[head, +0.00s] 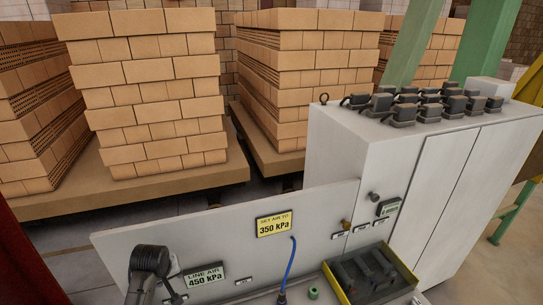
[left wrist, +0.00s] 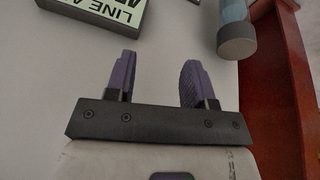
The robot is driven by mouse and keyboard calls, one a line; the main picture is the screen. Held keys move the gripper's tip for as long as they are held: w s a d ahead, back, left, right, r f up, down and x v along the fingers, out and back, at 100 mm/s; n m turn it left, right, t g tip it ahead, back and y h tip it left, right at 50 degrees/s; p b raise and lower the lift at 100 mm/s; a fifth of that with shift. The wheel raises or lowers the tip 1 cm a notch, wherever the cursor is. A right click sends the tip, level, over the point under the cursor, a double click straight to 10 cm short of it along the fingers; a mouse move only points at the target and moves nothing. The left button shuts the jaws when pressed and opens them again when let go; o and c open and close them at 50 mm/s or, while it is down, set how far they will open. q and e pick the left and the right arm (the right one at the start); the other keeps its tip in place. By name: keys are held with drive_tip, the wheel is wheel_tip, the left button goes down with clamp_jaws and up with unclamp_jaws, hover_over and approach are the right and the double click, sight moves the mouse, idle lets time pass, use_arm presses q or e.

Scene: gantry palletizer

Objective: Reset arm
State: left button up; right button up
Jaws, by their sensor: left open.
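In the left wrist view my left gripper (left wrist: 157,70) is open, with two purple fingers apart and nothing between them. It is near a pale surface. A label reading "LINE A…" (left wrist: 92,12) shows upside down beyond the fingers, at the upper left. In the head view a dark rounded shape (head: 150,262) rises at the lower left, beside the "LINE AIR 450 kPa" label (head: 204,277); I cannot tell my fingers there. My right gripper is not in view.
A grey cylinder with a clear bluish part (left wrist: 235,35) is right of the fingers, near a red upright (left wrist: 278,90). The panel (head: 330,205) carries a "SET AIR TO 350 kPa" sign (head: 275,224). A yellow-edged tray (head: 402,268) holds dark parts. A grey cabinet (head: 440,180) and brick stacks (head: 150,90) stand behind.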

use_arm(q)
wheel_tip(320, 180, up, 10)
drive_tip(key=d+m+t, duration=0.2)
drive_tip(key=m+t, duration=0.1)
drive_tip(key=m, duration=0.1)
drive_tip(key=s+d+r+m+t, duration=0.2)
drive_tip(key=s+d+m+t, duration=0.15)
drive_tip(key=s, duration=0.65)
drive_tip(key=s+d+f+g, duration=0.1)
drive_tip(key=s+f+g, duration=0.1)
drive_tip(key=s+f, duration=0.4)
drive_tip(key=s+d+f+g, duration=0.1)
drive_tip(key=s+f, duration=0.5)
drive_tip(key=s, duration=1)
drive_tip(key=s+d+f+g+h, duration=0.1)
drive_tip(key=s+f+g, duration=0.3)
drive_tip(key=s, duration=0.7)
wheel_tip(320, 180, down, 2)
drive_tip(key=shift+s+d+f+p, duration=0.25)
drive_tip(key=shift+s+d+p, duration=0.1)
drive_tip(key=shift+p, duration=0.05)
drive_tip(key=shift+m, duration=0.25)
